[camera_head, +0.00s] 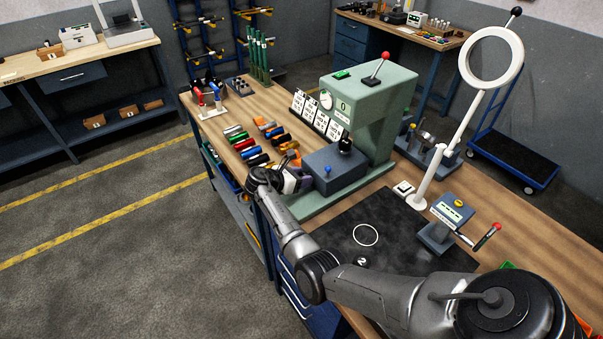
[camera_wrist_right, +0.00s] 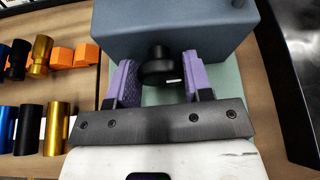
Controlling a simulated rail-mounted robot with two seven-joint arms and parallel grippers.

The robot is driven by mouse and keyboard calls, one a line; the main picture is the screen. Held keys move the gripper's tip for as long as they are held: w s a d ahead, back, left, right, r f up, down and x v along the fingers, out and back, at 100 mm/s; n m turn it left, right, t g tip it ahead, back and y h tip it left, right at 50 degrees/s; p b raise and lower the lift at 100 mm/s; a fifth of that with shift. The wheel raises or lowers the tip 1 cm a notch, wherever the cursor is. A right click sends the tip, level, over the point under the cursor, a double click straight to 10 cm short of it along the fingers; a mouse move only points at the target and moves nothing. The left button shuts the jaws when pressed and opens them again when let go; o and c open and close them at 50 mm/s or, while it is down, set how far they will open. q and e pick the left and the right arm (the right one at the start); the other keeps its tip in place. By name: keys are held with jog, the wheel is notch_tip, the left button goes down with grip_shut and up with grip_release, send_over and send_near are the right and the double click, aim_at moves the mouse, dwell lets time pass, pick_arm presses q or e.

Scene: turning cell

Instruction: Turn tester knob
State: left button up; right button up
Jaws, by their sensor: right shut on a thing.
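The tester is a green machine (camera_head: 375,115) with a small dial, a red-ball lever on top and a blue-grey block (camera_head: 335,168) at its front. In the right wrist view a round black knob (camera_wrist_right: 158,68) with a white mark sticks out from the block's front face. My right gripper (camera_wrist_right: 160,78) has purple pads on either side of the knob and is shut on it. In the head view my right gripper (camera_head: 300,183) is at the block's left side, and it hides the knob there. My left gripper is not in view.
Coloured cylinders (camera_head: 255,145) lie in rows left of the tester, with orange blocks beside them. A black mat (camera_head: 385,235) with a white ring lies to the right. A white ring lamp (camera_head: 490,57) and a small device with a yellow knob (camera_head: 447,215) stand nearby.

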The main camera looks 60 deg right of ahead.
jog(key=o, duration=0.9)
jog(key=shift+a, duration=0.1)
jog(key=v, duration=1.3)
jog(key=shift+w+a+r, duration=0.15)
jog(key=shift+a, duration=0.1)
